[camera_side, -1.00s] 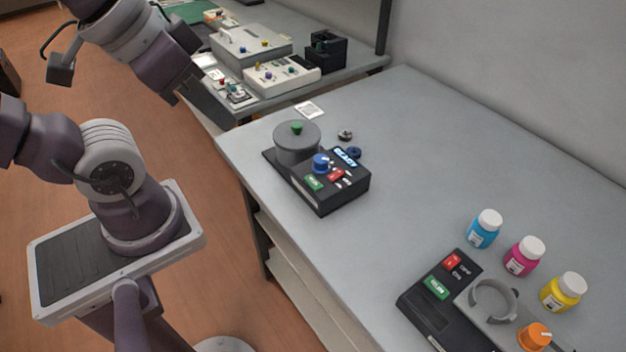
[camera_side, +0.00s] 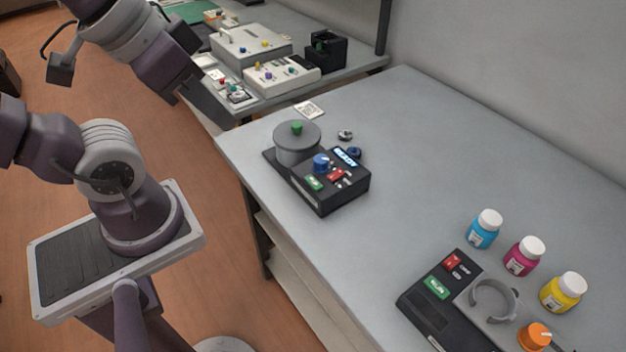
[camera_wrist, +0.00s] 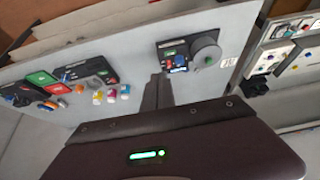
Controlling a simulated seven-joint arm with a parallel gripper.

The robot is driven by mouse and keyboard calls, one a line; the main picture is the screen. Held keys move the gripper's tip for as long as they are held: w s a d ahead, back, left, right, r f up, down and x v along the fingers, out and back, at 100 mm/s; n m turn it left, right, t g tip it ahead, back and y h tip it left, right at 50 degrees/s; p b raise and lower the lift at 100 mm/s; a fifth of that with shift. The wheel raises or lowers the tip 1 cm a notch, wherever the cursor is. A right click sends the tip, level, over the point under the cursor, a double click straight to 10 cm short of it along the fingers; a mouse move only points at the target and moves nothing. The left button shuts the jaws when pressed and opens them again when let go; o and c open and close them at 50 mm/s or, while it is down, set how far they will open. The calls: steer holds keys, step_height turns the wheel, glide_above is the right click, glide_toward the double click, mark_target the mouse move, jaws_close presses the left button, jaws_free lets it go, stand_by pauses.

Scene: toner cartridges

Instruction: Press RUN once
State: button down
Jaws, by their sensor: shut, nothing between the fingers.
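A black device (camera_side: 345,195) with a lit display reading READY stands near the table's left edge. It carries a grey round drum (camera_side: 297,148) with a green knob, a blue knob (camera_side: 321,162), a red button (camera_side: 336,174) and a green button (camera_side: 314,183). A second black device (camera_side: 415,302) at the front right has a green button (camera_side: 437,287) and a red one (camera_side: 452,263). Labels on the buttons are too small to read surely. My gripper (camera_side: 228,120) is shut and empty, up and left of the drum device, apart from it. The drum device also shows in the wrist view (camera_wrist: 174,46).
Cyan (camera_side: 482,231), magenta (camera_side: 522,258) and yellow (camera_side: 563,293) bottles stand behind the second device, near an orange knob (camera_side: 534,336). Two small round parts (camera_side: 350,146) lie behind the drum device. A back table (camera_side: 345,72) holds more boxes. The middle of the grey table (camera_side: 430,150) is clear.

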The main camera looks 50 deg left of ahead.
stand_by(0.6)
steer(key=w+a+m+t+y, duration=0.25)
steer(key=w+a, duration=0.35)
steer(key=w, duration=0.3)
steer(key=w+a+m+t+y, duration=0.1)
steer(key=w+a+m, duration=0.35)
steer(key=w, duration=0.35)
steer(key=m+g+h, duration=0.4)
steer(key=m+h, duration=0.7)
steer(key=m, duration=0.2)
glide_above(309, 180)
step_height(309, 180, down, 14)
steer(key=shift+r, duration=0.15)
steer(key=shift+f, duration=4.4)
